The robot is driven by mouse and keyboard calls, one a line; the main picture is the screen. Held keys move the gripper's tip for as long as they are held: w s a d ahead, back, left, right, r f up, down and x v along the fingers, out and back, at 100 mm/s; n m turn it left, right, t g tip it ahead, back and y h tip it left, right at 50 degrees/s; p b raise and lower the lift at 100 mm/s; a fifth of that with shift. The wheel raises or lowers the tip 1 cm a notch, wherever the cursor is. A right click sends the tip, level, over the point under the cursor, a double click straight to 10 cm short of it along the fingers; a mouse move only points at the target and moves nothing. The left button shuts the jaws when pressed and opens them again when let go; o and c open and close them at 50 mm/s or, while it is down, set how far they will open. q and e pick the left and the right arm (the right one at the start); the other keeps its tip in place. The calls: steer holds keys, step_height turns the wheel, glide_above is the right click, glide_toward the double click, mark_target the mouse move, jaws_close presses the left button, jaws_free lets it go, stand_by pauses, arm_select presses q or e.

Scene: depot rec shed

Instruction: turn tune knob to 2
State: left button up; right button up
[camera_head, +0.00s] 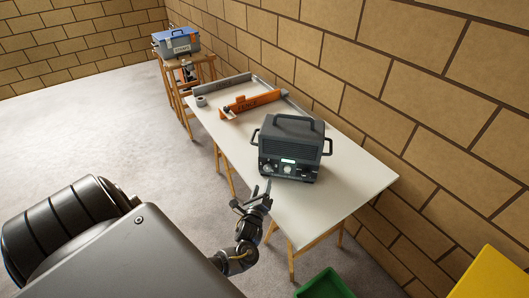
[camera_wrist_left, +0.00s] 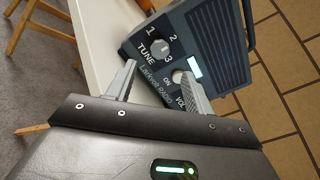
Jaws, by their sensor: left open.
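The dark grey radio (camera_head: 290,147) stands upright on the white table, its front towards my left gripper. In the left wrist view the radio (camera_wrist_left: 205,30) shows tilted, with the round tune knob (camera_wrist_left: 157,48) beside the word TUNE and the numbers 1, 2 and 3. I cannot tell which number the knob points to. A second knob, marked ON and VOL, is partly hidden behind a finger. My left gripper (camera_head: 259,191) is open and empty in front of the radio at the table's near edge. Its fingers (camera_wrist_left: 158,86) are apart, short of the tune knob. My right gripper is out of view.
The white table (camera_head: 345,185) has clear room right of the radio. An orange tool (camera_head: 254,102) and a grey roll (camera_head: 201,101) lie farther back. A blue-lidded box (camera_head: 176,42) sits on a wooden stand. A green bin (camera_head: 325,285) is below; a brick wall runs behind.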

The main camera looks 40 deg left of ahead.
arm_select(q)
steer(key=shift+v, duration=1.3)
